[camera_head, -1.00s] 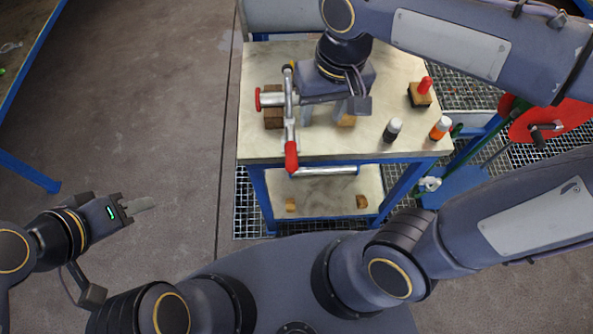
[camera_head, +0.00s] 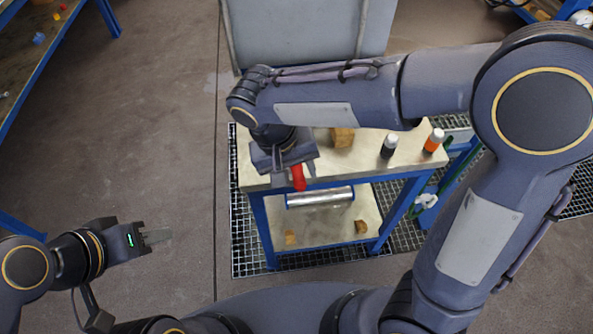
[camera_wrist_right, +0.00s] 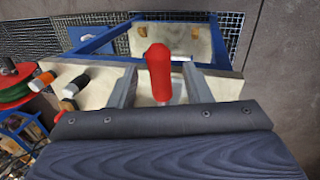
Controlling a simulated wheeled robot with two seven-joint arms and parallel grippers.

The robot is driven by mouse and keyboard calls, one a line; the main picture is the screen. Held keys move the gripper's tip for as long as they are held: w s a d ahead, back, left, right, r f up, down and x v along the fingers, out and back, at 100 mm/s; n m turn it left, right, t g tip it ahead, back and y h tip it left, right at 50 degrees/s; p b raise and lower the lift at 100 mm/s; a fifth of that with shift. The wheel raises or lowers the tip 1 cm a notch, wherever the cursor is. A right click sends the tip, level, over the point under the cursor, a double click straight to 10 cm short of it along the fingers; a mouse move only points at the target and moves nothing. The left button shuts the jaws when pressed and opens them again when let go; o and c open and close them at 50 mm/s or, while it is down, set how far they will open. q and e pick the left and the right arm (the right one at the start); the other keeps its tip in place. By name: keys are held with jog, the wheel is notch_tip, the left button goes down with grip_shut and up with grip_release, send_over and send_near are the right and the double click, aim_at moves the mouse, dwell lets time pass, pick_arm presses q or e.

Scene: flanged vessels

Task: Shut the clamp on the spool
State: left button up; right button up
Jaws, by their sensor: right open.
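The clamp's red handle (camera_head: 298,177) shows at the front edge of the table, just below my right gripper (camera_head: 298,165). The rest of the clamp and the spool are hidden behind my right arm in the head view. In the right wrist view the red handle (camera_wrist_right: 160,72) stands between the two fingers of my right gripper (camera_wrist_right: 158,75), with a gap on each side. The right gripper is open. My left gripper (camera_head: 156,237) is over bare floor at the left, away from the table; its finger gap cannot be made out.
On the tabletop (camera_head: 245,165) stand a wooden block (camera_head: 341,137), a black bottle with a white cap (camera_head: 388,147) and an orange one (camera_head: 433,142). The lower shelf (camera_head: 340,225) bears a silver cylinder (camera_head: 320,197) and small blocks. Floor at left is clear.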

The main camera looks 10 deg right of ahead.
jog(key=shift+f, duration=0.25)
jog(key=shift+c, duration=0.3)
grip_shut()
jog(key=shift+r, duration=0.1)
